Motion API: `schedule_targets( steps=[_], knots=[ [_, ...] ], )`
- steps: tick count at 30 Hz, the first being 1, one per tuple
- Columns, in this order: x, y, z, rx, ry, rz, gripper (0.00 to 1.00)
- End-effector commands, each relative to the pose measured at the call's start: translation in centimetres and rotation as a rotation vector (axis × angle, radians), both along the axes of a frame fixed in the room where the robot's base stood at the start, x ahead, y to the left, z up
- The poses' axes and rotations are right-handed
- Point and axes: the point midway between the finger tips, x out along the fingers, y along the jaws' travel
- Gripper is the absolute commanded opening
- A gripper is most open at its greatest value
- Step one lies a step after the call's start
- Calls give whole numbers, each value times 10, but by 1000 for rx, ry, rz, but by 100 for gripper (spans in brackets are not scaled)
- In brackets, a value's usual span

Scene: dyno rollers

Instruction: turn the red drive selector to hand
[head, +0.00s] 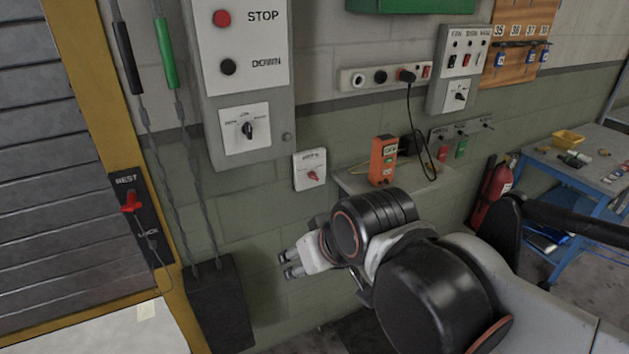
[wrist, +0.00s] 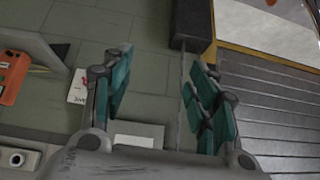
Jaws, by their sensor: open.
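The red drive selector (head: 313,176) is a small red knob on a white wall plate (head: 302,159) in the middle of the head view. Its lettering is too small to read there, so its setting cannot be told. In the wrist view the white plate (wrist: 76,92) shows small and upside down left of the fingers, with a little red at its upper edge. My gripper (head: 289,264) is open and empty, below the plate and apart from it. In the wrist view its teal-padded fingers (wrist: 160,88) stand wide apart with nothing between them.
Above left is a grey control box (head: 243,70) with a black rotary switch (head: 247,130). An orange device (head: 382,160) stands on a small shelf (head: 405,184) to the right. A red lever (head: 131,203) is at left. Dark weights (head: 222,305) hang below left.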

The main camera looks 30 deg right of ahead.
Motion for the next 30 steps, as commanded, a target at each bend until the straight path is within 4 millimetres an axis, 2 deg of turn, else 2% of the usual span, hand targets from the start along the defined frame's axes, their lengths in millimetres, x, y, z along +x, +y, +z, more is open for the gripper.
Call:
schedule_targets(
  steps=[9, 17, 20, 23, 27, 30],
  knots=[
    [102, 16, 3, 149, -119, 26, 53],
    [185, 10, -11, 279, -245, 10, 53],
    [212, -3, -24, 342, -305, -14, 53],
    [233, -24, -40, 411, -378, -53, 53],
    [254, -63, -63, 504, -493, -119, 53],
    [262, -97, -79, 562, -583, -177, 53]
  ],
)
